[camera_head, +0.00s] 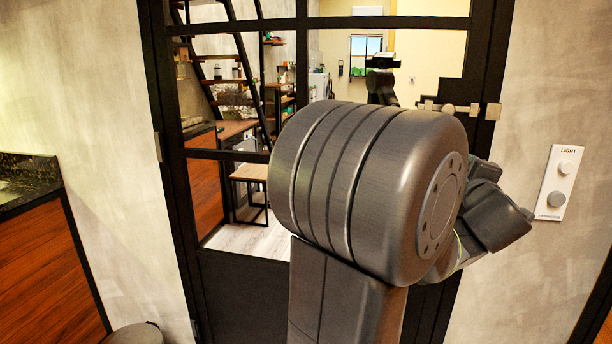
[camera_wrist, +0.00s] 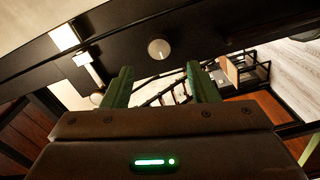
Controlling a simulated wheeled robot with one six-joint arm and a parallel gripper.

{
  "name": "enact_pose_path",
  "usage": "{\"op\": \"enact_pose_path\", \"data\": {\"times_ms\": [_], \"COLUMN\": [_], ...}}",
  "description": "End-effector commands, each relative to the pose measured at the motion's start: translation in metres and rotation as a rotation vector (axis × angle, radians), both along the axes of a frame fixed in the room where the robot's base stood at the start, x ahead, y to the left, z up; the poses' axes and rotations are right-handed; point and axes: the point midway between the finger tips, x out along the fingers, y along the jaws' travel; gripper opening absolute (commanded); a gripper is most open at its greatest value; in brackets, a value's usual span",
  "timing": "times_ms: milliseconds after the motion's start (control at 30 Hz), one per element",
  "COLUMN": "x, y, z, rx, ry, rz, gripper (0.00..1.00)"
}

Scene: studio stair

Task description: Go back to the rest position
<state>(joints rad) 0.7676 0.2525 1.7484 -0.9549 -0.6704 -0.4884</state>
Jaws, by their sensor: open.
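My gripper (camera_wrist: 161,80) shows in the wrist view with its two green fingers apart and nothing between them. A round pale knob (camera_wrist: 158,49) on a black door frame bar (camera_wrist: 120,57) lies beyond the fingertips, and I see no contact with it. In the head view my own arm fills the middle, in front of the door, and its large round joint hides much of the glass. The black-framed glass door (camera_head: 224,154) looks shut. Its handle and latch hardware (camera_head: 492,111) show at the right edge.
A white panel (camera_head: 558,183) marked LIGHT, with two round knobs, is on the wall right of the door. A dark counter (camera_head: 28,180) with wooden fronts stands at the left. Through the glass are a stair (camera_head: 218,75) and a small table (camera_head: 250,173).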

Motion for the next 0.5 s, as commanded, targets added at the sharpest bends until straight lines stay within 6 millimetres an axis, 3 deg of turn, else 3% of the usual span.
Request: {"op": "enact_pose_path", "data": {"times_ms": [400,500], "x": [0.084,0.082], "y": [-0.019,-0.019], "z": [-0.001,0.006], "rx": [0.0,0.103], "ry": [0.0,-0.024], "rz": [0.002,-0.001], "gripper": [0.53,0.53]}}
